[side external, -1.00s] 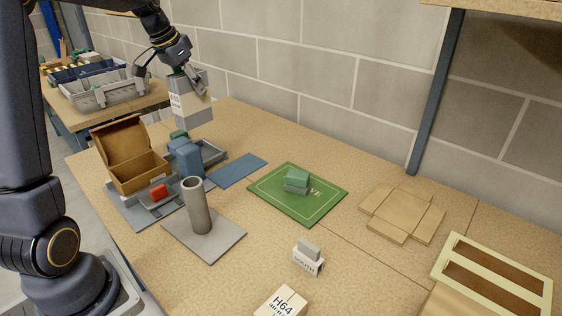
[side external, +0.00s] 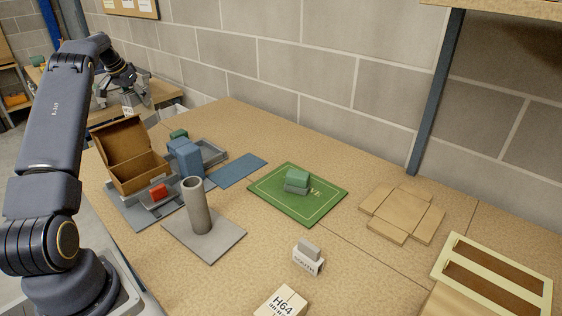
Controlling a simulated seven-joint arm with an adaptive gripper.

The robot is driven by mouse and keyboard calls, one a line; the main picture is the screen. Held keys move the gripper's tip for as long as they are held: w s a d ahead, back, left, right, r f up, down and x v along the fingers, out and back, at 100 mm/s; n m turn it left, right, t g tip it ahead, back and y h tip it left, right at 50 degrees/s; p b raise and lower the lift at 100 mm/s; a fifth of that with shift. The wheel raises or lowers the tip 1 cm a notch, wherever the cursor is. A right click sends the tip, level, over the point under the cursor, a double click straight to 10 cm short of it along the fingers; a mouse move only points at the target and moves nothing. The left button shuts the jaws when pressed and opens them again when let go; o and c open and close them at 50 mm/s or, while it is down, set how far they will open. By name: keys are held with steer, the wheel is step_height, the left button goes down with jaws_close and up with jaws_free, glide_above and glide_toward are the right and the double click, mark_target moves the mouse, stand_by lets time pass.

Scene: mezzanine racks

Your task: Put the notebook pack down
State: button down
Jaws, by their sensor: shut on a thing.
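My gripper (side external: 128,92) is at the far left in the side external view, beyond the open cardboard box and out towards the back table. It is shut on the notebook pack (side external: 128,112), a pale block with a dark-printed label. Only a small part of the pack shows; the box lid and the gripper hide the rest. I cannot tell what, if anything, is directly under the pack.
The open cardboard box (side external: 139,173) stands near the workbench's left edge, by a blue block (side external: 185,157) and a grey tube (side external: 197,208). A green mat (side external: 268,206) bears stacked blocks. A flat carton (side external: 402,213) lies right. The back table (side external: 163,91) lies beyond the bench.

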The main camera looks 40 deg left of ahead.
mark_target(145, 125)
step_height(145, 125, down, 10)
steer(key=shift+s+r, duration=0.1)
steer(key=shift+r, duration=0.15)
steer(key=shift+f, duration=0.1)
steer(key=shift+c, duration=2.2)
jaws_free()
steer(key=shift+f, duration=0.15)
